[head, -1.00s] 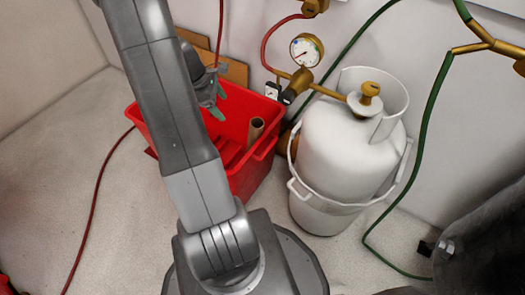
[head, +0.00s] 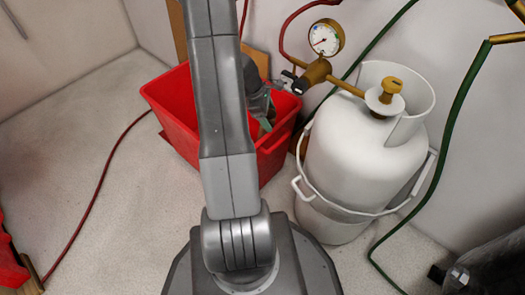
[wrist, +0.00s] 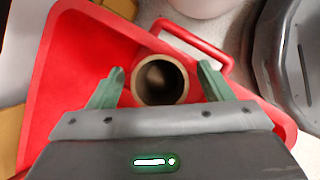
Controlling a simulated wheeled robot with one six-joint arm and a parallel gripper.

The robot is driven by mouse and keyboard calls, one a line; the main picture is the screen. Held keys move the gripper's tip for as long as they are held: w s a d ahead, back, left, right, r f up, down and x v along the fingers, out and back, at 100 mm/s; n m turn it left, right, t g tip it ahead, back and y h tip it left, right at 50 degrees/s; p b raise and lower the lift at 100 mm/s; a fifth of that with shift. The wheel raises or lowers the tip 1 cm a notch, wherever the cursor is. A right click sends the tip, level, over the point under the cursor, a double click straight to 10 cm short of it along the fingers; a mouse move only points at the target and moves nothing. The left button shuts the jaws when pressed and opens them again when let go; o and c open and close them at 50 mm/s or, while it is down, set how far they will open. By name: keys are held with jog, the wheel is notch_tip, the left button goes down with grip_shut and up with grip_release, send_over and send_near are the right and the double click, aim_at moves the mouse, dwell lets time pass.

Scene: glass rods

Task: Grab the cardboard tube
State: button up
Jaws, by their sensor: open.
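The cardboard tube (wrist: 183,79) stands in the red bin, its round open end facing the wrist camera. In the head view only a small brown piece of the tube (head: 264,128) shows beside my gripper. My gripper (wrist: 160,80) is open, with one green finger on each side of the tube's end in the wrist view. I cannot tell whether the fingers touch the tube or how far down they reach. In the head view my arm hides part of the bin and most of my gripper (head: 268,115).
The red bin (head: 172,100) has a handle on its rim (wrist: 195,38).

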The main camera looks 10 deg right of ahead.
jog(key=shift+f, duration=0.1)
jog(key=shift+c, duration=0.4)
jog(key=c, duration=1.3)
jog(key=shift+c, duration=0.2)
